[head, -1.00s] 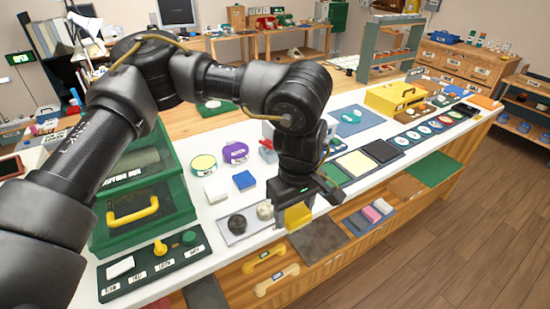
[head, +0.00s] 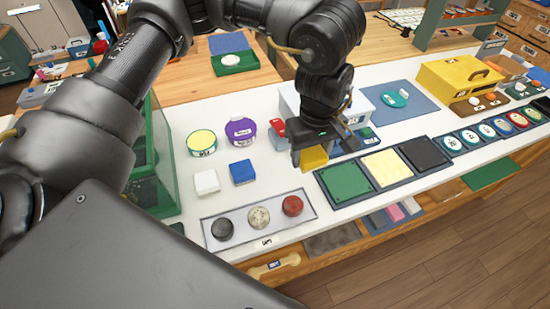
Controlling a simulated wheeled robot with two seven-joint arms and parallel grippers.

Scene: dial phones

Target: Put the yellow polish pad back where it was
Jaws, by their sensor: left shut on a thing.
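My left gripper (head: 316,150) is shut on the yellow polish pad (head: 314,158), a small yellow block. It holds the pad over the white counter, behind the green square panel. The fingers partly hide the pad, and I cannot tell whether it touches the counter. A white block (head: 206,182) and a blue block (head: 242,172) of similar size sit on the counter to the left. Bare counter lies between the blue block and the held pad. My right gripper is not in view.
A grey tray (head: 240,241) with black, pale and red round pieces lies in front of the blocks. A yellow-topped tin (head: 202,142) and a purple tin (head: 240,131) stand behind them. A dark tray holds green (head: 345,181), cream and black squares. A white box (head: 290,100) stands behind the gripper.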

